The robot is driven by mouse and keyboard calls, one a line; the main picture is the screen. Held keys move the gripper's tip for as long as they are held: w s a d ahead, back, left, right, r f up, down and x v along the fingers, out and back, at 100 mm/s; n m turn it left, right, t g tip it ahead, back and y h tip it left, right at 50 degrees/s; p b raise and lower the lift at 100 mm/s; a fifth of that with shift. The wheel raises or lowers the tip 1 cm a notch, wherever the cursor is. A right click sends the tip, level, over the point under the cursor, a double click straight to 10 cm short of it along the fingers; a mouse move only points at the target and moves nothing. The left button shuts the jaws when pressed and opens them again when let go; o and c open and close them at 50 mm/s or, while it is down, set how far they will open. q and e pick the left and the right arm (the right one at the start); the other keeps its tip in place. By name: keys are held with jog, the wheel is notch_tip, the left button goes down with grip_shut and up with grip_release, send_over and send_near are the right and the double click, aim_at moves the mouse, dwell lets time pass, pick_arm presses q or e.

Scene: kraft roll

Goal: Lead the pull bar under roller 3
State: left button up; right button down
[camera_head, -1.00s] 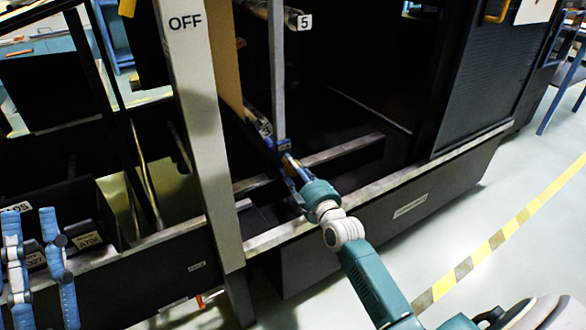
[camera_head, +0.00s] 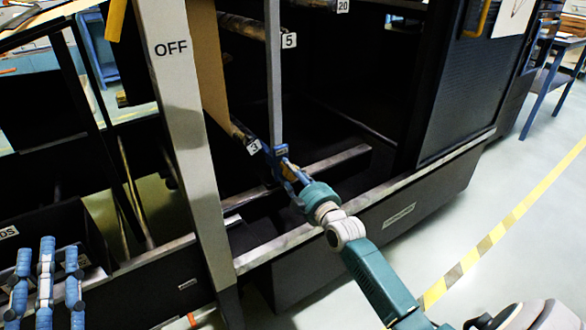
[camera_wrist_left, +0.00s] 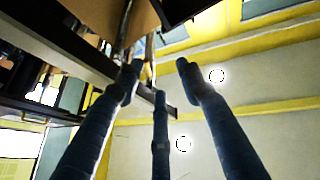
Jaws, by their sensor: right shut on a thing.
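My right gripper (camera_head: 283,163) reaches into the dark machine frame, at the foot of a grey upright and just right of the "3" tag (camera_head: 254,147). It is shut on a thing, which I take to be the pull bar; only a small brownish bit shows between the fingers.
A brown kraft sheet or panel (camera_head: 209,65) hangs behind the pale OFF post (camera_head: 175,110). Rollers tagged 5 (camera_head: 289,40) and 20 (camera_head: 343,5) sit above. A metal rail (camera_head: 290,240) edges the machine's front.

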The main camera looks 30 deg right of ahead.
pick_arm(q)
jog(key=shift+w+f+g, duration=0.35)
jog(key=shift+f+g, duration=0.05)
jog(key=shift+f, duration=0.4)
pick_arm(e)
jog(key=shift+d+r, duration=0.45)
jog(key=shift+r, duration=0.1)
